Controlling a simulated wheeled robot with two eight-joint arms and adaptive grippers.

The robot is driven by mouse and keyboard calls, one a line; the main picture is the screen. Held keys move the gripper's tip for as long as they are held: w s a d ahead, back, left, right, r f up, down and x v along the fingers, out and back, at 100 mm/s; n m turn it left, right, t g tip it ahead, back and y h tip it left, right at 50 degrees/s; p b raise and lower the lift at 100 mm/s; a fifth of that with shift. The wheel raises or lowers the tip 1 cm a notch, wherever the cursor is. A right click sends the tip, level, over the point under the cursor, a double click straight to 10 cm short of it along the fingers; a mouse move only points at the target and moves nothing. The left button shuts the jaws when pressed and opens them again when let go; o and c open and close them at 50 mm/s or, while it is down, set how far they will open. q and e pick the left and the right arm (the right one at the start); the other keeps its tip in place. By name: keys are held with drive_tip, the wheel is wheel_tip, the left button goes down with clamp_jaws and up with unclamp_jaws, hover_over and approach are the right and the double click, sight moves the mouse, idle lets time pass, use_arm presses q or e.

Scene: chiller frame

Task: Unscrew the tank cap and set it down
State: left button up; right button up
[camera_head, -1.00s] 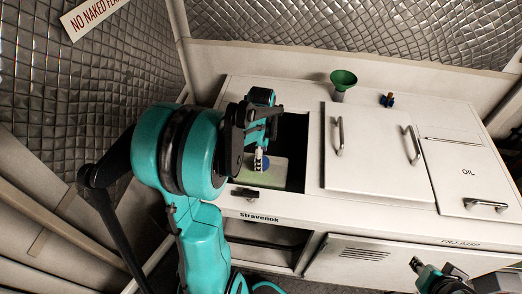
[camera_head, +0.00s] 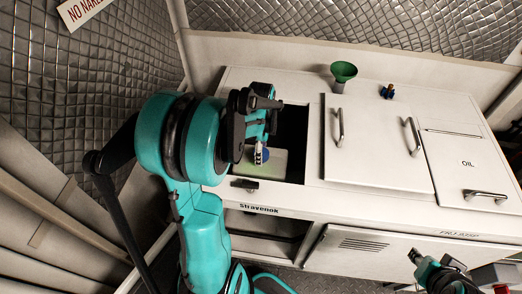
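A blue cap (camera_head: 265,155) shows in the open bay at the left of the white cabinet, above a pale, greenish tank (camera_head: 268,166). My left gripper (camera_head: 259,156) reaches down into this bay, with its fingertips right beside the blue cap in the picture. The gripper covers part of the cap, and I cannot tell whether the fingers are closed on it. My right gripper (camera_head: 418,260) is at the lower right, in front of the cabinet and away from the cap. Its fingers are too small to judge.
A closed lid with two handles (camera_head: 372,165) lies right of the bay. The OIL panel (camera_head: 465,175) is farther right. Quilted walls close in behind and left.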

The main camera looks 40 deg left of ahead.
use_arm(q)
drive_tip(key=m, duration=0.9)
drive_tip(key=shift+b, duration=0.35)
drive_tip(key=c, duration=1.2)
drive_tip(key=shift+o, duration=0.2)
